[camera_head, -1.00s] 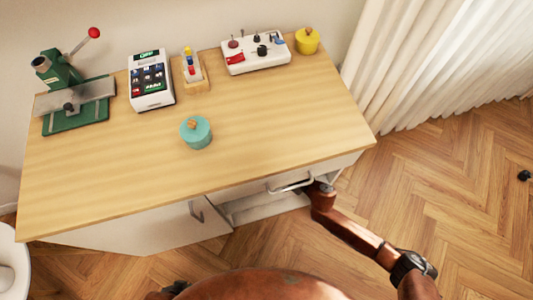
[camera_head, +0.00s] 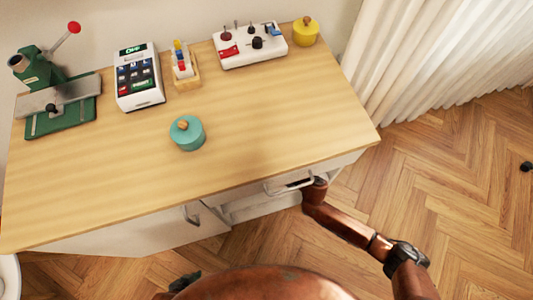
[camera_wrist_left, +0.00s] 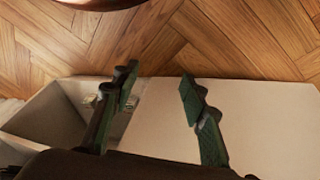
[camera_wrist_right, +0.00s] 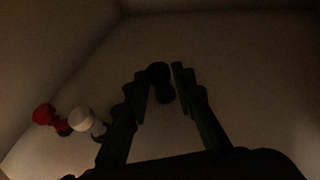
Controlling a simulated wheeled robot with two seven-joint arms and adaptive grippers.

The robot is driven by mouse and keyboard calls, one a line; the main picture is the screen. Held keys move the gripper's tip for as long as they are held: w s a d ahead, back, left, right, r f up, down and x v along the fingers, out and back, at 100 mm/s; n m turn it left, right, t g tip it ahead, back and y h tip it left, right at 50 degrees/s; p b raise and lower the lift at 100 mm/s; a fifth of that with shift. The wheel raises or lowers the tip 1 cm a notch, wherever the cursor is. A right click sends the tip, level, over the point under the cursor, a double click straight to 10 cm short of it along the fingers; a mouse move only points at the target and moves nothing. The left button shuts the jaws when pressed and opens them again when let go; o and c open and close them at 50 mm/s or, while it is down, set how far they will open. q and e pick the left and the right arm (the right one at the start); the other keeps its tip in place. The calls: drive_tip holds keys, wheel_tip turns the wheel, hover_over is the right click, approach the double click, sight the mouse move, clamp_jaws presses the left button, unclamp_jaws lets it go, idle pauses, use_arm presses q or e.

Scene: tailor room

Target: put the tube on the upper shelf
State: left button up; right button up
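In the right wrist view, a dark, round-headed piece (camera_wrist_right: 160,74) is between or just beyond the fingers of my right gripper (camera_wrist_right: 160,86). The fingers are partly apart. Contact is too dark to judge. A red piece (camera_wrist_right: 44,115) and a white piece (camera_wrist_right: 82,121) are to the left, inside the dim compartment. I cannot tell which piece is the tube. My left gripper (camera_wrist_left: 157,90) is open and empty above a pale panel. No upper shelf can be clearly picked out.
The wooden desk top (camera_head: 270,120) carries a green press (camera_head: 45,85), a calculator-like device (camera_head: 138,78), a white control box (camera_head: 250,45), a teal pot (camera_head: 187,133) and a yellow pot (camera_head: 305,32). A drawer handle (camera_head: 290,185) is close to my right arm. The floor at right is mostly clear.

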drive_tip(key=shift+o, duration=1.4)
use_arm(q)
drive_tip(key=shift+r, duration=0.1)
use_arm(e)
drive_tip(key=shift+r, duration=0.1)
drive_tip(key=shift+r, duration=0.2)
drive_tip(key=p+v, duration=0.3)
drive_tip(key=v, duration=0.2)
drive_tip(key=shift+d+r, duration=0.15)
use_arm(q)
drive_tip(key=s+a+r+g+y+p, duration=0.25)
drive_tip(key=s+a+r, duration=0.25)
drive_tip(key=s+r, duration=0.3)
use_arm(e)
drive_tip(key=s+d+b, duration=0.1)
drive_tip(key=s+d, duration=0.3)
drive_tip(key=shift+s+d, duration=0.15)
drive_tip(key=shift+s, duration=0.1)
drive_tip(key=s+d, duration=0.1)
drive_tip(key=s+d+p, duration=0.1)
drive_tip(key=s+d, duration=0.1)
drive_tip(key=shift+s+d+f, duration=0.25)
use_arm(q)
drive_tip(key=shift+g+h, duration=0.35)
drive_tip(key=shift+g, duration=0.1)
drive_tip(key=f, duration=0.4)
drive_tip(key=shift+w+a, duration=0.4)
use_arm(e)
drive_tip(key=shift+s+d, duration=0.25)
